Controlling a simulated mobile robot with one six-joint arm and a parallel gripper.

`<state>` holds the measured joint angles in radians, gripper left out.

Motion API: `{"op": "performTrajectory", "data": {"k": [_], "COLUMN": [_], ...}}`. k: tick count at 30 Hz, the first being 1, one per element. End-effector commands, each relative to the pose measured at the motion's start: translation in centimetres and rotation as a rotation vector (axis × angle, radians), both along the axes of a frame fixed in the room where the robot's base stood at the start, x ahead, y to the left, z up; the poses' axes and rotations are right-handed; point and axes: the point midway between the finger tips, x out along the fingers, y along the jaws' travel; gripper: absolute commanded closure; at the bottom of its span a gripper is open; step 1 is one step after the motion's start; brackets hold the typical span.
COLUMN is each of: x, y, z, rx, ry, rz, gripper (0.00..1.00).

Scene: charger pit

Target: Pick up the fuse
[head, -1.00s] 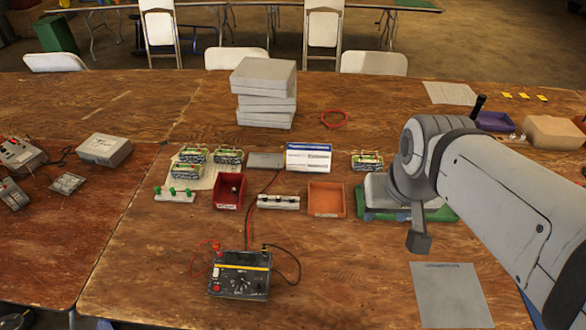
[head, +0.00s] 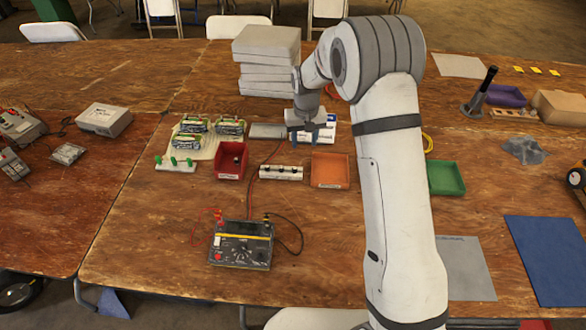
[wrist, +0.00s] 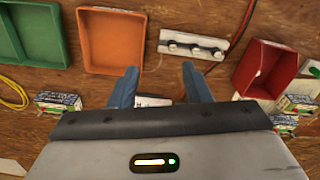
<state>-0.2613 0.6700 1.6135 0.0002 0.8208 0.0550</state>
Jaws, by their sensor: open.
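No fuse can be made out for certain. A small dark piece (head: 237,160) in the red bin (head: 231,174) may be one; it is too small to tell. The bin also shows at the right of the wrist view (wrist: 281,75). A white strip with several dark knobs (head: 281,173) lies right of the bin, also at the top of the wrist view (wrist: 192,43). My gripper (head: 306,138) is above the table, by the white and blue box (head: 328,128), which it partly hides. Its blue fingers (wrist: 160,88) are apart, with nothing held between them.
An orange tray (head: 330,171) and a green tray (head: 446,178) stand to the right. A stack of grey boxes (head: 266,60) stands behind. A multimeter with leads (head: 241,244) is in front. Several green-labelled packs (head: 194,124) lie at left.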

Motion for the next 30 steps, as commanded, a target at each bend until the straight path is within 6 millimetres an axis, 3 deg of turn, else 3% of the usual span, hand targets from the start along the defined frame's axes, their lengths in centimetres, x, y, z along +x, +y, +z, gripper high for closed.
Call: {"op": "performTrajectory", "data": {"k": [1,6,30], "x": [0.6,1.7,2.7], "y": [0.9,2.5,2.8], "z": [-2.2,-6.1,-14.8], "rx": [-0.003,-0.008,-0.011], "ry": [0.014,0.031,0.037], "rz": [0.009,0.022,0.024], "gripper": [0.56,0.56,0.56]}}
